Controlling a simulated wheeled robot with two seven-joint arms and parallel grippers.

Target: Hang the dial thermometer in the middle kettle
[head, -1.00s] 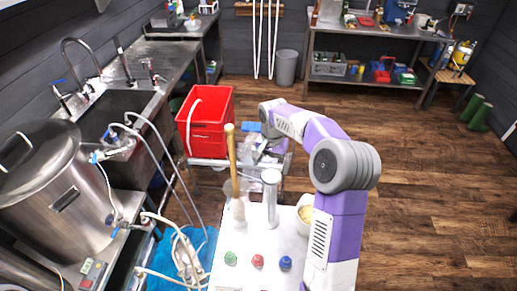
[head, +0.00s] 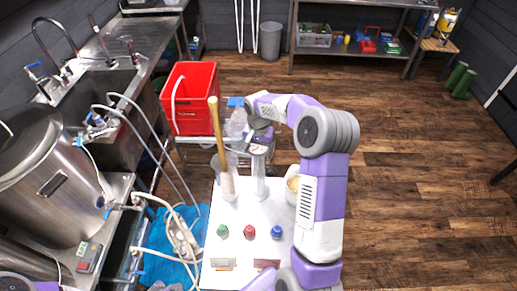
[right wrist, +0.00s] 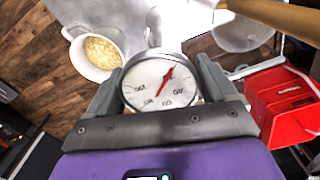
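The dial thermometer (right wrist: 160,82) has a round white face with a red needle. In the right wrist view it sits between the two fingers of my right gripper (right wrist: 158,88), which press against its sides. In the head view my right gripper (head: 261,135) is just above the top of an upright pale cylinder (head: 259,178) on the white-topped cart. The stem is hidden behind the dial, and I cannot tell whether it is inside the cylinder. A large steel kettle (head: 62,205) stands at the left; I cannot tell which is the middle one. My left gripper is out of view.
A red crate (head: 190,98) stands behind. Hoses (head: 150,140) loop between kettle and cart.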

